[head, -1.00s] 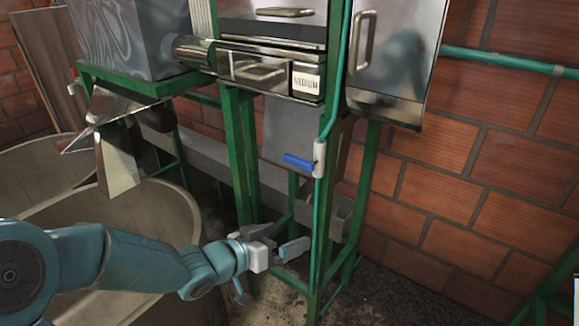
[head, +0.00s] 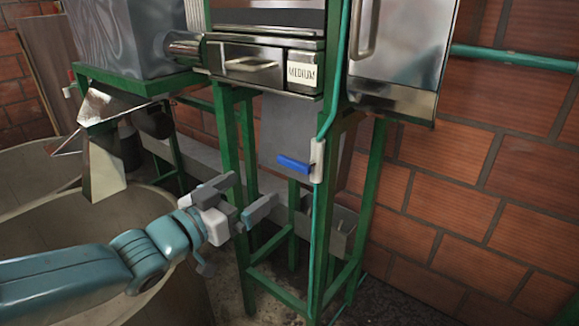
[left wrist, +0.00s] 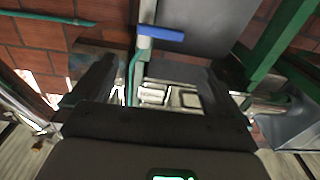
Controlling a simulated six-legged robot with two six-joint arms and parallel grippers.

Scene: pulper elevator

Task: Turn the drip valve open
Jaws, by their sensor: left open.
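The drip valve is a white body (head: 317,160) on a thin green pipe, with a blue lever handle (head: 293,165) sticking out level to the left. The blue handle also shows in the left wrist view (left wrist: 161,33), near the top, with the white body at its left end. My left gripper (head: 247,196) is open and empty, below and to the left of the handle, apart from it. In the left wrist view its two dark fingers (left wrist: 155,80) stand wide apart, with the handle beyond them. My right gripper is not in view.
A green metal frame (head: 228,150) with a drawer labelled MEDIUM (head: 301,74) stands around the valve. The green pipe (head: 314,235) runs down below it. Large beige tubs (head: 30,160) stand at the left, and a brick wall (head: 470,170) is behind at the right.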

